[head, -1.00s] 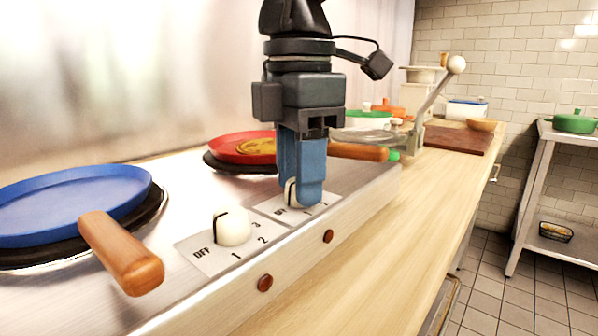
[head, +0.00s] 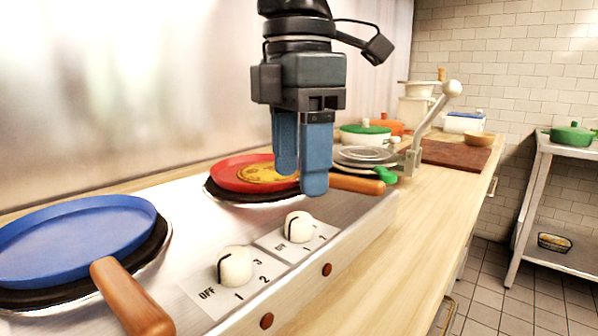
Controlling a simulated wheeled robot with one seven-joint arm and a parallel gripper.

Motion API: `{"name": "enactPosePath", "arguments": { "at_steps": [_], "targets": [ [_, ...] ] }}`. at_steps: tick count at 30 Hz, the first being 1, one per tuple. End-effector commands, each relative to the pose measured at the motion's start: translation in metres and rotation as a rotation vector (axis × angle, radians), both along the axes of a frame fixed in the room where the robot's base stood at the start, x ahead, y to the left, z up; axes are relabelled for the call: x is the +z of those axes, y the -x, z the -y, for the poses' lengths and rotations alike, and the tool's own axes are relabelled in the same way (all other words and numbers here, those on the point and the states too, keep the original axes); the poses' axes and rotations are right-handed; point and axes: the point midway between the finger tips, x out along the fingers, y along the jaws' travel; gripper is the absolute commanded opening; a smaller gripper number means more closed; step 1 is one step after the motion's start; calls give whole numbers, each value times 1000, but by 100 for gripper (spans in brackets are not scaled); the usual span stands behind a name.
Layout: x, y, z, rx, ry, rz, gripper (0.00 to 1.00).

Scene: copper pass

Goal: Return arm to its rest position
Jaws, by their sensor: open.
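My gripper (head: 301,180) points down with its two blue fingers apart, and nothing shows between them. It hangs above the far white knob (head: 298,227) and is clear of it. A near white knob (head: 235,266) stands on a label plate with OFF and numbers. A red pan (head: 233,176) with a yellow-brown pancake (head: 262,173) sits on the far burner, partly hidden behind my fingers. A blue pan (head: 75,237) sits on the near burner, its wooden handle toward the front.
A lever press (head: 432,118), stacked plates (head: 362,155) and a green-lidded pot (head: 365,133) stand behind the stove. A cutting board (head: 449,154) lies farther back. A metal shelf (head: 538,180) with a green pot (head: 572,135) stands at right. The front wooden counter is clear.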

Motion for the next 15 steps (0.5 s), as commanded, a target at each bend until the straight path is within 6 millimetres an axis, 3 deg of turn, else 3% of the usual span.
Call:
{"name": "enactPosePath", "arguments": {
  "at_steps": [1, 3, 15],
  "targets": [
    [12, 0, 0, -1, 0, 1, 61],
    [17, 0, 0, -1, 0, 1, 61],
    [22, 0, 0, -1, 0, 1, 61]
  ]
}}
